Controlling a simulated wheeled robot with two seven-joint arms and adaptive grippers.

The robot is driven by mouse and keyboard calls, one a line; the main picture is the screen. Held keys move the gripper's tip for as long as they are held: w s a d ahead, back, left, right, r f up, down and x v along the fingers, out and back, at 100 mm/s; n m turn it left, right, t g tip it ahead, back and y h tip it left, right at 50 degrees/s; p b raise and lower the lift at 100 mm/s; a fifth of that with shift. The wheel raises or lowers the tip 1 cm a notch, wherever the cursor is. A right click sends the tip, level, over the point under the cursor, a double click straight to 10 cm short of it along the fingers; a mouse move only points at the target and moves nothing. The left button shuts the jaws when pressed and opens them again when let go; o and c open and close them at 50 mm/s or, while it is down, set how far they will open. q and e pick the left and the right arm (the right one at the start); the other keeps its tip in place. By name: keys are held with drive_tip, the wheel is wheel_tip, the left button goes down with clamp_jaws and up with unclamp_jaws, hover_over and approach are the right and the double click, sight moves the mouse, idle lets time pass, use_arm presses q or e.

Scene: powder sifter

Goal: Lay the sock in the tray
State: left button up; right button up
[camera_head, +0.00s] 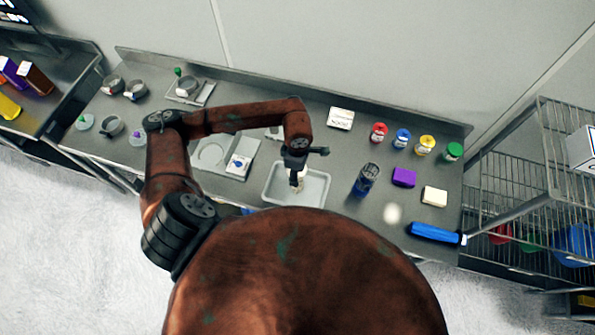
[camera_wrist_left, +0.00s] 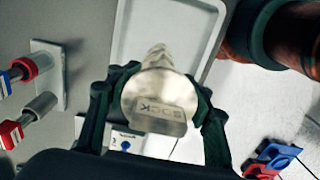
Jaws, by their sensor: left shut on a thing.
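The sock (camera_wrist_left: 160,95) is a pale, ribbed, metallic-looking cylinder with a tag reading SOCK on its near end. My left gripper (camera_wrist_left: 158,108) is shut on it, with a dark finger on each side. In the head view my left gripper (camera_head: 297,166) is over the tray (camera_head: 319,188), a light grey shallow rectangle on the bench. The sock (camera_head: 299,181) shows there as a small cream piece below the fingers. The tray (camera_wrist_left: 197,22) also shows beyond the sock in the wrist view. I cannot tell whether the sock touches the tray floor. My right gripper is not in view.
Left of the tray is a grey holder (camera_head: 210,155) with a white-and-blue packet (camera_head: 238,165). On the right stand a dark blue jar (camera_head: 367,179), a purple block (camera_head: 404,177) and a cream block (camera_head: 434,196). Several coloured-lid jars line the back.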

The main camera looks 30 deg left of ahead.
use_arm(q)
drive_tip(key=shift+f, duration=0.35)
drive_tip(key=shift+f, duration=0.15)
drive_tip(key=o, duration=1.3)
